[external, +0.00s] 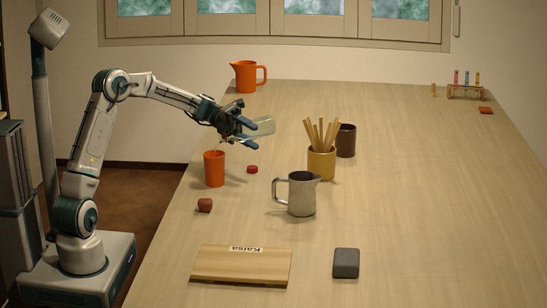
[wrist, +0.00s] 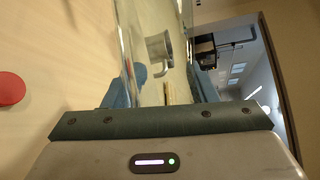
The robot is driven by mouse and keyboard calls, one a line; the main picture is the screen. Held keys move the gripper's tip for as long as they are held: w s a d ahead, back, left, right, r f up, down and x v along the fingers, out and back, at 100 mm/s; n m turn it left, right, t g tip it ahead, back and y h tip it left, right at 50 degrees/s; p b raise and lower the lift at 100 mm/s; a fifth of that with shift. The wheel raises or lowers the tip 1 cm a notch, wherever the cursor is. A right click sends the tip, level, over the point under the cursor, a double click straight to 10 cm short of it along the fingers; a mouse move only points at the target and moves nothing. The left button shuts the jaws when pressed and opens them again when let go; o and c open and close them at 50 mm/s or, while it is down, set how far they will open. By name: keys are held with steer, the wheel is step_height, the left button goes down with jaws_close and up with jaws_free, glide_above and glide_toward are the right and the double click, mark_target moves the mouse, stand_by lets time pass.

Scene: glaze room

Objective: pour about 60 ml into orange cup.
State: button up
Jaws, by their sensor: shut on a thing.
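The orange cup (external: 214,170) stands upright near the table's left edge in the external view. My gripper (external: 248,130) is above it and slightly to its right, with blue fingers shut on a clear glass vessel (external: 264,127). The glass is tilted far over, nearly lying on its side. A faint thin line shows just above the cup's rim, perhaps a stream; I cannot tell surely. The cup's inside and its level are hidden. In the wrist view the glass (wrist: 126,40) stands between the fingers (wrist: 168,90); the orange cup is not visible there.
A red disc (external: 252,169) and brown lump (external: 205,205) lie near the cup. A metal pitcher (external: 302,195), yellow stick holder (external: 321,164) and dark brown cup (external: 346,141) stand to the right. An orange jug (external: 245,77) is behind. A board (external: 240,267) and grey block (external: 346,263) lie in front.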

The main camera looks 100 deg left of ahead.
steer(key=shift+r+p, duration=0.15)
steer(key=shift+p, duration=0.2)
steer(key=shift+n+p, duration=0.4)
steer(key=shift+p, duration=0.7)
steer(key=f+n+p, duration=0.1)
steer(key=f+n+g+p, duration=0.1)
steer(key=f+p, duration=0.1)
steer(key=f+n+g+p, duration=0.1)
steer(key=p, duration=0.1)
steer(key=shift+w+a+f, duration=0.15)
steer(key=shift+w, duration=0.25)
steer(key=shift+f+g+p, duration=0.3)
steer(key=shift+p, duration=0.05)
steer(key=shift+s+p, duration=0.1)
steer(key=shift+p, duration=0.35)
